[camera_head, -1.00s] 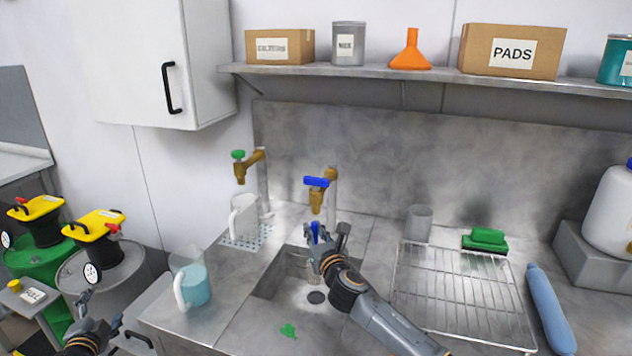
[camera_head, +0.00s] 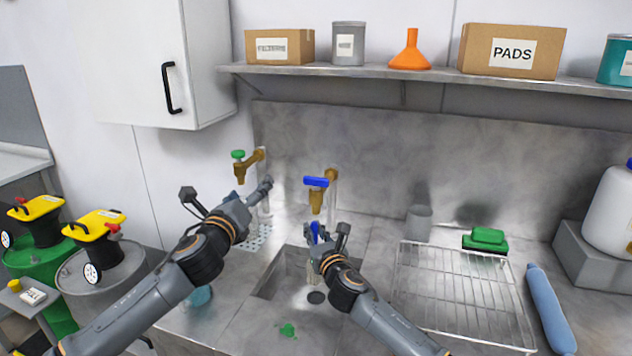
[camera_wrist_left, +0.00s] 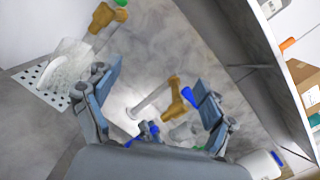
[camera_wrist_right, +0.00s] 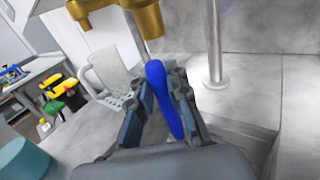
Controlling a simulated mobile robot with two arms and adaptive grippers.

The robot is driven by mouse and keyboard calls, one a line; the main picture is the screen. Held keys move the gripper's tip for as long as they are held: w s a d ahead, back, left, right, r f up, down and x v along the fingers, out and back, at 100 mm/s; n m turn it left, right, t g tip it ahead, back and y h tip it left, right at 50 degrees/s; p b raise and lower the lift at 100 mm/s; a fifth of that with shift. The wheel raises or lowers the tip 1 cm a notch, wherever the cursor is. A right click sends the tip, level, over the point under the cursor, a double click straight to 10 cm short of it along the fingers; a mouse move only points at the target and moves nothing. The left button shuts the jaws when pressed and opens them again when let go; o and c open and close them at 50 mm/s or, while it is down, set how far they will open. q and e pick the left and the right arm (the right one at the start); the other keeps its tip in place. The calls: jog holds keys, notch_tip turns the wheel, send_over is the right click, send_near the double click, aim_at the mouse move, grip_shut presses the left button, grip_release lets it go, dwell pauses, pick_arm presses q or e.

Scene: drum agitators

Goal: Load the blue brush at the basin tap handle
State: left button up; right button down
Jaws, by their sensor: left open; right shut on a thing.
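The blue brush (camera_wrist_right: 163,95) is in my right gripper (camera_wrist_right: 160,88); its blue end shows between the fingers. In the head view the brush (camera_head: 314,232) and my right gripper (camera_head: 328,243) are over the basin (camera_head: 270,283), just below the brass tap with the blue handle (camera_head: 316,182). A pale lower part of the brush hangs toward the basin. My left gripper (camera_head: 228,192) is open and empty, left of that tap and by the green-handled tap (camera_head: 238,155). In the left wrist view the blue handle (camera_wrist_left: 188,96) shows near the right finger.
A clear jug (camera_wrist_left: 65,68) stands on the drain grid, mostly hidden by my left arm in the head view. A jug with teal liquid (camera_head: 201,297) is largely covered by that arm. The wire rack (camera_head: 460,290) and a grey cup (camera_head: 419,224) are right of the basin.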

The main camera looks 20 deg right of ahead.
aim_at(315, 182)
pick_arm(q)
jog(key=s+d+f+m+g+h, duration=0.1)
jog(key=s+d+m+g, duration=0.1)
jog(key=s+d+m, duration=0.6)
jog(key=shift+n, duration=0.4)
jog(key=x, duration=1.2)
jog(key=shift+d+r, duration=0.15)
jog(key=shift+r, duration=0.05)
jog(key=shift+x, duration=0.8)
jog(key=shift+f, duration=0.1)
